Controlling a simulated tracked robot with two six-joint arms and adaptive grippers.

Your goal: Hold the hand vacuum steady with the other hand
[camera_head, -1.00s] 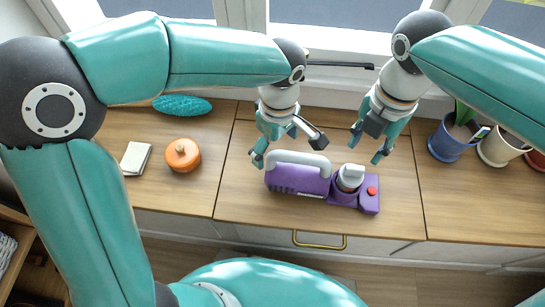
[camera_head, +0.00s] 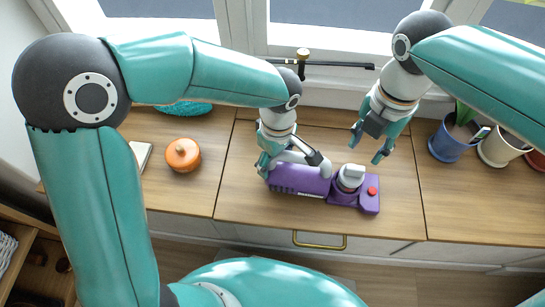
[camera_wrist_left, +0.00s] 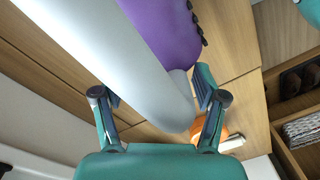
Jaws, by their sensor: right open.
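The purple hand vacuum (camera_head: 300,181) lies on the wooden cabinet top, with a light grey handle, a pale round part and a red button at its right end. My left gripper (camera_head: 292,162) is at the handle near the vacuum's left end. In the left wrist view the fingers of my left gripper (camera_wrist_left: 157,105) are spread, one on each side of the grey handle (camera_wrist_left: 125,65). Contact with the handle is hard to tell. My right gripper (camera_head: 368,146) is open and empty, above and behind the vacuum's right end.
An orange lidded pot (camera_head: 183,156) stands left of the vacuum. A teal textured object (camera_head: 187,108) is partly hidden behind my left arm. A blue plant pot (camera_head: 450,142) and a cream pot (camera_head: 497,149) stand at the right.

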